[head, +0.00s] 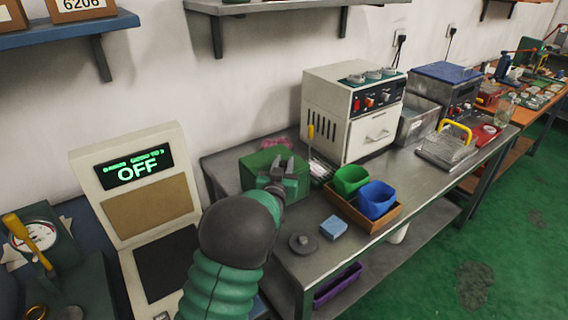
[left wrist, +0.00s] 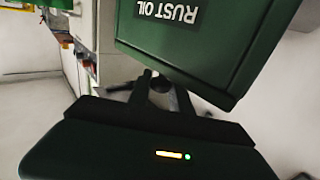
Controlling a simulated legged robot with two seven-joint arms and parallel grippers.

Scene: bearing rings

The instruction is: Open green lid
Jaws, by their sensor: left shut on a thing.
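A green box (head: 296,186) with a green lid (head: 258,162) stands on the metal bench in the head view. Its green face (left wrist: 190,50) with a "RUST OIL" label fills the upper part of the left wrist view. My left gripper (head: 282,166) is at the box, in front of its lid. In the left wrist view the left gripper (left wrist: 155,92) is closed around a small dark knob (left wrist: 159,83) by the edge of the green face. The fingers partly hide the knob, and I cannot tell whether the lid is raised. My right gripper is not in view.
A wooden tray (head: 350,216) with a green bin (head: 351,180) and a blue bin (head: 377,199) stands right of the box. A blue block (head: 334,227) and a grey disc (head: 303,244) lie near the front edge. A white oven (head: 335,116) stands behind.

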